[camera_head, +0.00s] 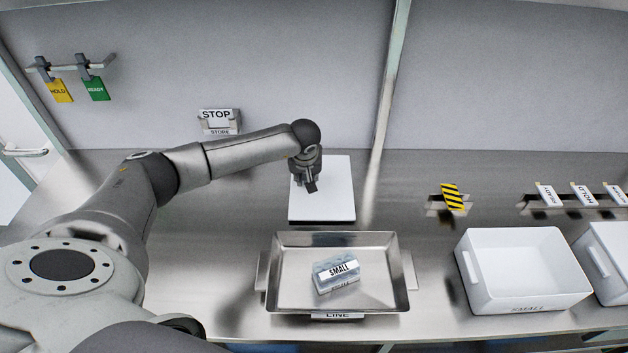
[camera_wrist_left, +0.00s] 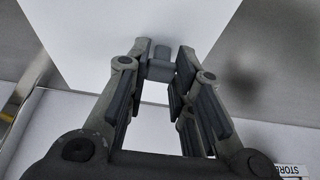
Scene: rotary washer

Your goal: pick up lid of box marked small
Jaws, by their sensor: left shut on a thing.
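A flat white square lid (camera_head: 335,205) lies at the middle of the steel counter, behind the metal tray. My left gripper (camera_head: 311,186) is above it. In the left wrist view the two fingers (camera_wrist_left: 160,75) are shut on the lid's small grey knob (camera_wrist_left: 161,65), and the white lid (camera_wrist_left: 100,40) spreads out beyond them. I cannot tell whether the lid touches the counter. The white box marked SMALL (camera_head: 525,305) stands open and empty-looking at the right. My right gripper is not in view.
A metal tray (camera_head: 283,292) holds a clear bluish pack labelled SMALL (camera_head: 338,275). Another white bin (camera_head: 605,260) stands at the right edge. A yellow-black striped tag (camera_head: 453,196) and several white tags are behind the bins.

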